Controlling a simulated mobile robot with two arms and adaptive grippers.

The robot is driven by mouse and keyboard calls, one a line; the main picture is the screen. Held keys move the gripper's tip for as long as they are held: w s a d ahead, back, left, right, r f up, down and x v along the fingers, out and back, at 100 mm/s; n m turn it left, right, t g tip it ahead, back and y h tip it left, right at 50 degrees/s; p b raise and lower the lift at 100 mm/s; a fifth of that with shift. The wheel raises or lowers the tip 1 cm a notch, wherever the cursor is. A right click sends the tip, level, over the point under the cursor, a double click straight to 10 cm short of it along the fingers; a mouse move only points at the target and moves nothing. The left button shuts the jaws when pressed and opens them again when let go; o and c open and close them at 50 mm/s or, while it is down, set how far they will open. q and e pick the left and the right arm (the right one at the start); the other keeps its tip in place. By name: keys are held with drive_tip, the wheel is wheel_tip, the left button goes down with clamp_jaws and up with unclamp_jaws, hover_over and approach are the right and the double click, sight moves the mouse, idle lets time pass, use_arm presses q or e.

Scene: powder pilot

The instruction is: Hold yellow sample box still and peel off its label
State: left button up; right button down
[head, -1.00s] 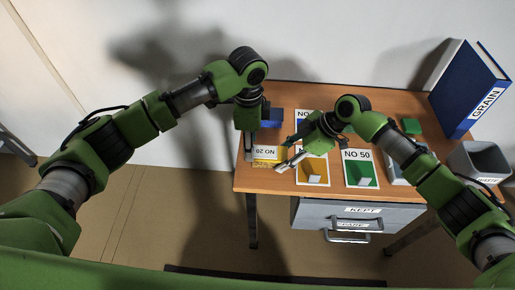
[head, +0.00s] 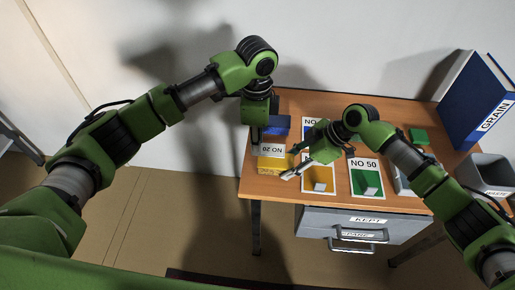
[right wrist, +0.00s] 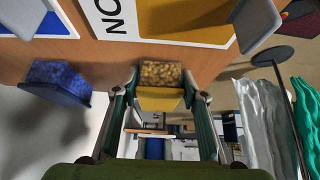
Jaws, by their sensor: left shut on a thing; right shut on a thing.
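The yellow sample box (head: 270,168) stands near the left front edge of the desk; its grainy side also shows in the right wrist view (right wrist: 161,74). My right gripper (head: 287,176) is shut on the box, with a finger at each side in the right wrist view (right wrist: 160,92). The white label (head: 271,150), reading NO 20 upside down, shows above the box. My left gripper (head: 257,138) is shut at the label's left end and seems to hold it raised off the box. The box top is bare yellow in the right wrist view. The left fingertips are hard to make out.
A blue box (head: 278,124) stands just behind. A yellow card (head: 318,186) and a green NO 50 card (head: 366,176) lie to the right. A green box (head: 418,134), blue GRAIN binder (head: 476,105) and grey bin (head: 484,174) are further right. Below is a grey KEPT drawer (head: 325,222).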

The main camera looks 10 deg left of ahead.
use_arm(q)
drive_tip(key=shift+r, duration=4.95)
drive_tip(key=shift+r, duration=0.1)
drive_tip(key=shift+r, duration=2.2)
use_arm(e)
drive_tip(key=c, duration=1.2)
unclamp_jaws()
drive_tip(key=shift+v, duration=3.8)
